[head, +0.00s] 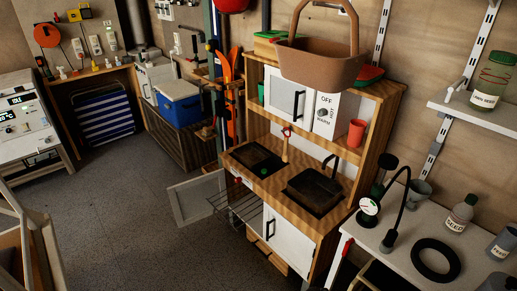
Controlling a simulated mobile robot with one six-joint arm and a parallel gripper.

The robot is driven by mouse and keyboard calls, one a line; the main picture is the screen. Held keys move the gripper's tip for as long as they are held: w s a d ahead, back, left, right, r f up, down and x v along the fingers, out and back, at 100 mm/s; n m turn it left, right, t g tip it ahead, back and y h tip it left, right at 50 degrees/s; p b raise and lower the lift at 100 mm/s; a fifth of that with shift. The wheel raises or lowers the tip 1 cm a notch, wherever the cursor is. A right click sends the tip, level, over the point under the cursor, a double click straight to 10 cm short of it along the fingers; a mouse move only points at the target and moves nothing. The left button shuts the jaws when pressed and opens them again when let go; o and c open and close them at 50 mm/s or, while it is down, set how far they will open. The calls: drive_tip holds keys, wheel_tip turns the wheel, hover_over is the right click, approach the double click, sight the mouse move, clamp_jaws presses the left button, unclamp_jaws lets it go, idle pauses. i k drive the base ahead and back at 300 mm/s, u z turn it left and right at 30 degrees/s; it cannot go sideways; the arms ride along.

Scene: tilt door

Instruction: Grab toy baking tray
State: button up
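The toy kitchen (262,188) stands in the middle, a wooden unit with a white cupboard door below. Its lower left compartment is open, with a framed, see-through door (197,199) swung out to the left. A dark wire rack (232,203) shows at that opening. I cannot clearly make out a separate baking tray there; the inside is dark and partly hidden by the worktop. A dark square hob (257,160) and a dark sink basin (314,192) are set in the worktop. My gripper is not in view.
A white table (376,252) with bottles, a black ring and a gauge with a hose stands at the right. A blue cool box (180,103) sits on a low unit behind. A brown basket (322,66) is above the kitchen. Grey floor (125,205) at left is clear.

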sight(253, 156)
drive_tip(key=i, duration=0.45)
drive_tip(key=z, duration=1.7)
drive_tip(key=k, duration=0.1)
drive_tip(key=u, duration=2.95)
drive_tip(key=i, duration=0.8)
drive_tip(key=z, duration=1.2)
drive_tip(key=k, duration=0.1)
drive_tip(key=u, duration=2.4)
